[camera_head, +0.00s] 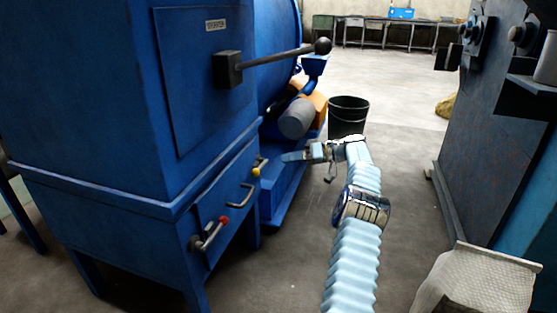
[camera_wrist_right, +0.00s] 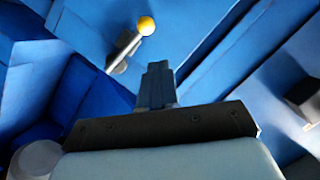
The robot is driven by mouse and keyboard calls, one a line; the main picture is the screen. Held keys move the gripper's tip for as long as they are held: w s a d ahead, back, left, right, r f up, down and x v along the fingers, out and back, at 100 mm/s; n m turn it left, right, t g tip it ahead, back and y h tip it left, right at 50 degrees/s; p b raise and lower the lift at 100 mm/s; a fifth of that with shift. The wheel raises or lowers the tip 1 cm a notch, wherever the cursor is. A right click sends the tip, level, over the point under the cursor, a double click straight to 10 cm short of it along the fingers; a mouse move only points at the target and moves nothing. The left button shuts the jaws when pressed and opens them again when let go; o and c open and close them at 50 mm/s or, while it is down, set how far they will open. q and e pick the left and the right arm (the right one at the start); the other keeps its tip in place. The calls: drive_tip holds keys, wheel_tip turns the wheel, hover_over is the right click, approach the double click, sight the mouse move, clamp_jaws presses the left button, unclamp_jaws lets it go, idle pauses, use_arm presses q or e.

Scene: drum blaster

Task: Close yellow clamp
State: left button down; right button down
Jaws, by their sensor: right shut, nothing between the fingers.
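The yellow clamp (camera_head: 257,171) is a small lever with a yellow ball knob on the lower front of the blue machine, near its right corner. In the right wrist view its yellow knob (camera_wrist_right: 146,25) and metal lever show at the upper middle, tilted. My right gripper (camera_head: 284,157) is shut and empty, to the right of the clamp and apart from it in the head view. In the wrist view its closed fingers (camera_wrist_right: 157,68) point up, just below and right of the lever. My left gripper is not in view.
A red-knobbed clamp (camera_head: 223,221) and a handle (camera_head: 241,196) sit on the same blue panel. A long black-knobbed lever (camera_head: 322,46) juts out above. A black bucket (camera_head: 347,117) stands behind my right arm. A dark machine (camera_head: 485,130) is at right; open floor lies between.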

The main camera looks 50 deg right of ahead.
drive_tip(key=shift+p+v, duration=0.4)
drive_tip(key=shift+v, duration=1.9)
drive_tip(key=shift+s+a+r, duration=0.1)
drive_tip(key=shift+s, duration=0.05)
